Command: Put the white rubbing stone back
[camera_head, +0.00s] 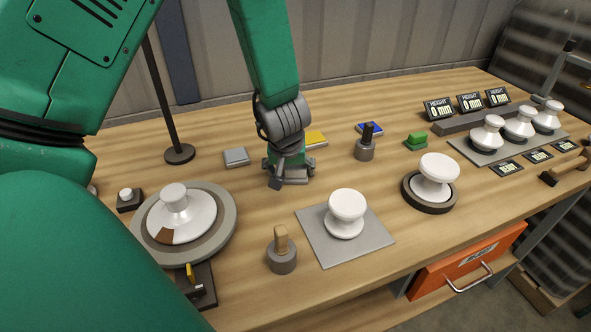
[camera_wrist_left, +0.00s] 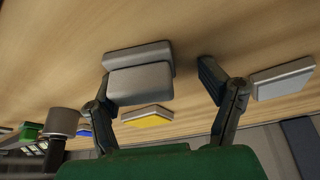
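My left gripper (camera_head: 290,178) points down, low over the table in the head view. No block is plainly white, so I cannot tell which is the white rubbing stone. My right gripper is out of view.
Yellow (camera_head: 316,138), blue (camera_head: 369,128) and green (camera_head: 415,141) blocks lie behind and right. White insulators stand on a turntable (camera_head: 225,228), a grey mat (camera_head: 362,243) and a dark round base (camera_head: 441,206). A brush-like tool (camera_head: 282,256) stands in front, and a thin post (camera_head: 168,110) behind.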

